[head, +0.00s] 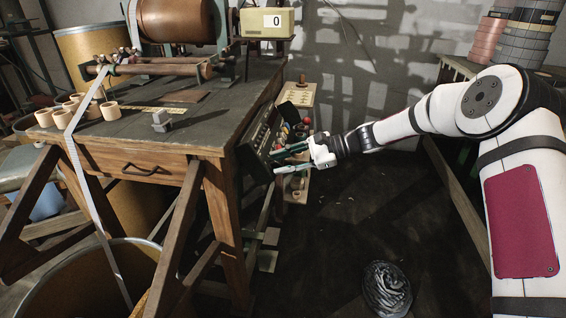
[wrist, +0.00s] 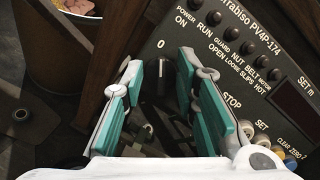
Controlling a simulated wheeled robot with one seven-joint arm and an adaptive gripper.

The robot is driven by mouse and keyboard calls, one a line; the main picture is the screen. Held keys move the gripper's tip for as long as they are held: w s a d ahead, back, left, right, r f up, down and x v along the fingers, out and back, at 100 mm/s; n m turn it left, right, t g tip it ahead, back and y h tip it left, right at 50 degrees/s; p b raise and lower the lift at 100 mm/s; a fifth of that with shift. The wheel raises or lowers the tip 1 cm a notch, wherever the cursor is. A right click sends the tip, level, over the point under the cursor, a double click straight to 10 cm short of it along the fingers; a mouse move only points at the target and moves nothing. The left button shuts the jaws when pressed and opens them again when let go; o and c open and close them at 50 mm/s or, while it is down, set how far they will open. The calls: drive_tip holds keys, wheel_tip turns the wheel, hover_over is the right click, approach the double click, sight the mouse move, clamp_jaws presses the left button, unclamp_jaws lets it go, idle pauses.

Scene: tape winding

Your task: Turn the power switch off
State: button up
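The control panel (head: 258,137) is a dark box on the right side of the wooden table. In the wrist view its face (wrist: 228,68) shows labels including POWER, ON and 0. The power switch (wrist: 158,88) is a dark knob below the 0 mark, partly in shadow. My gripper (wrist: 161,78) is open, with its teal-padded fingers on either side of the switch and a visible gap between them. I cannot tell whether a pad touches the knob. In the head view my gripper (head: 282,161) is at the panel's front, and the switch cannot be made out.
Several indicator lamps and coloured buttons (wrist: 276,151) sit on the panel to the right of my gripper. A table leg (head: 222,225) stands left of the panel. Pale rolls (head: 62,117) and a winding drum (head: 178,20) are on the table. Floor is open below my arm, with a dark coil (head: 387,288).

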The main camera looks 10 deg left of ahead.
drive_tip(key=v, duration=1.2)
